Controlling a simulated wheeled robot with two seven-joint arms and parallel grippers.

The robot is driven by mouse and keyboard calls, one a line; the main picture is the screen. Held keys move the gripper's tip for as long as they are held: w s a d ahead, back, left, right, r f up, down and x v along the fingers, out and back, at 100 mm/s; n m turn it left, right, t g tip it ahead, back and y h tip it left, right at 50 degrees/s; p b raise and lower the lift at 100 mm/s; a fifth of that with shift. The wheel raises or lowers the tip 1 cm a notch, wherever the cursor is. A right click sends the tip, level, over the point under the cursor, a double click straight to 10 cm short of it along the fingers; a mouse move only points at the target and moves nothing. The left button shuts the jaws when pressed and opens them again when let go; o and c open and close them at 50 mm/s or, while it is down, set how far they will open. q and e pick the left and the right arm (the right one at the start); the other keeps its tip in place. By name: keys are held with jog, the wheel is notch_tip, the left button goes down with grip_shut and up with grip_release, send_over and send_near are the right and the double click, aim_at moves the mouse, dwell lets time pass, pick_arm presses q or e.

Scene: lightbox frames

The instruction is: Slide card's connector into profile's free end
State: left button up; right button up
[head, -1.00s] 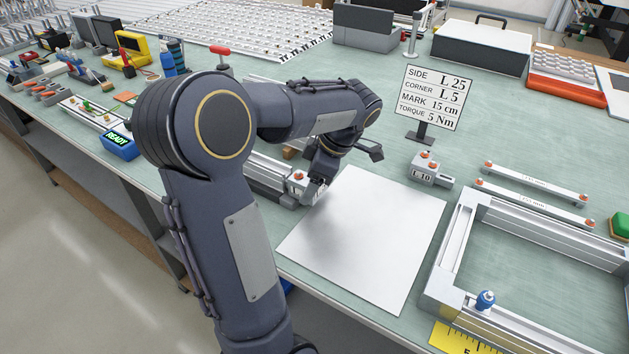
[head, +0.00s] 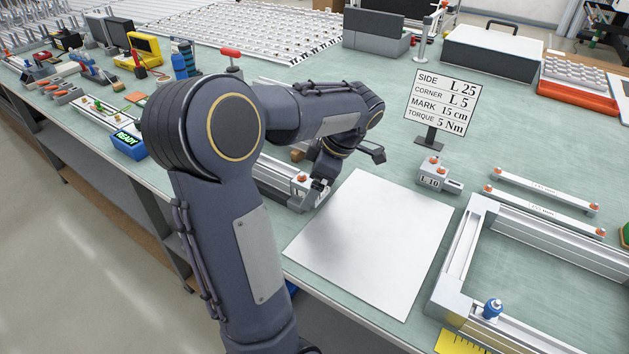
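The sign card (head: 440,104) reads SIDE L 25, CORNER L 5, MARK 15 cm, TORQUE 5 Nm. A metal profile (head: 272,176) lies left of the white sheet, partly behind my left arm. A small grey connector block with orange screws (head: 303,178) is at its near right end. Its label is covered, and I cannot tell how far it sits in the profile. My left gripper (head: 322,184) is down at this block; its fingertips are mostly hidden, so its opening and grip are unclear. Another connector, marked L 10 (head: 437,181), stands below the card. My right gripper is out of view.
A bare white sheet (head: 375,240) lies right of my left gripper. A profile frame (head: 459,262) with a blue-topped piece (head: 491,308) is at the right, with two bars (head: 543,190) behind it. A blue READY display (head: 128,144) is at the left. Green bench shows around the card.

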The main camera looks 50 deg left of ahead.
pick_arm(q)
jog(key=v, duration=0.7)
jog(key=shift+r+p, duration=0.4)
jog(key=shift+p, duration=0.05)
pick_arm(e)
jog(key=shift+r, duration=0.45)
pick_arm(q)
jog(key=shift+d, duration=0.1)
jog(key=s+d+m+t+h+p, duration=0.3)
jog(key=s+d+m+t, duration=0.1)
jog(key=d+m, duration=0.6)
jog(key=s+d+m+t+h+p, duration=0.3)
jog(key=s+d+m, duration=0.4)
jog(key=d+m, duration=0.4)
jog(key=shift+d+f+m+t+h, duration=0.25)
jog(key=shift+m+t+h, duration=0.35)
jog(key=shift+m, duration=0.5)
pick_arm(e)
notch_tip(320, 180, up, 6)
pick_arm(q)
jog(key=shift+s+d+f+m, duration=0.2)
jog(key=shift+s+d+m, duration=0.15)
jog(key=shift+m, duration=0.25)
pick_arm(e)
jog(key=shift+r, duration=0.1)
